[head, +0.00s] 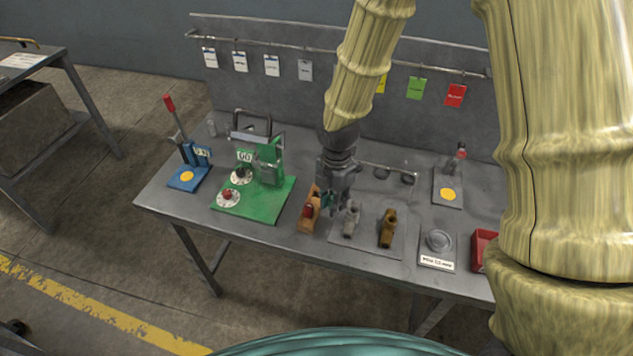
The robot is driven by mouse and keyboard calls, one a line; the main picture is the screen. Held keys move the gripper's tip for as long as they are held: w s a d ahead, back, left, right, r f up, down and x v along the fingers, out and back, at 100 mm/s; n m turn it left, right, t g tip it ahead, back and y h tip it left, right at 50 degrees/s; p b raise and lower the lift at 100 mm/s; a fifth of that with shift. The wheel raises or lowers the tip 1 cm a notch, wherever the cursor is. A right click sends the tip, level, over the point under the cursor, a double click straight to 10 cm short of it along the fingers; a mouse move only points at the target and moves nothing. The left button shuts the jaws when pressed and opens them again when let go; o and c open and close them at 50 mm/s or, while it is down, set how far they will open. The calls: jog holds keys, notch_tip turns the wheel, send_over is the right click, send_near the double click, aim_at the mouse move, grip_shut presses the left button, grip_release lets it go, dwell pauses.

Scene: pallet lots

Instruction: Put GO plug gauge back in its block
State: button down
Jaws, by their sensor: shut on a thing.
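My gripper (333,200) points down over the middle of the bench. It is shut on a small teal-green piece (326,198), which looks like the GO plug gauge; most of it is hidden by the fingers. An orange-brown block (306,222) stands just left of and in front of the fingers, with a red-ended piece (309,211) in it. The held gauge is very close to the block's right side. I cannot tell whether it is touching the block or partly in it.
A grey fitting (351,219) and a brass fitting (388,228) stand on a grey plate to the right. A blue stand (188,177) is far left; a red bin (484,250) is at right.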

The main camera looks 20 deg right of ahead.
jog(key=shift+w+a+f+p, duration=0.2)
jog(key=shift+w+f+p, duration=0.5)
jog(key=shift+w, duration=1)
jog(key=shift+w+a+f+p, duration=0.2)
jog(key=shift+w+f+p, duration=0.5)
jog(key=shift+w, duration=0.95)
jog(key=shift+w+a+f+p, duration=0.2)
jog(key=shift+w+f+p, duration=0.5)
jog(key=shift+w, duration=1)
jog(key=shift+f, duration=0.15)
jog(key=shift+f, duration=0.6)
jog(key=c, duration=1.4)
grip_release()
jog(key=shift+o, duration=0.3)
jog(key=shift+r, duration=0.65)
notch_tip(320, 180, up, 12)
jog(key=b, duration=0.3)
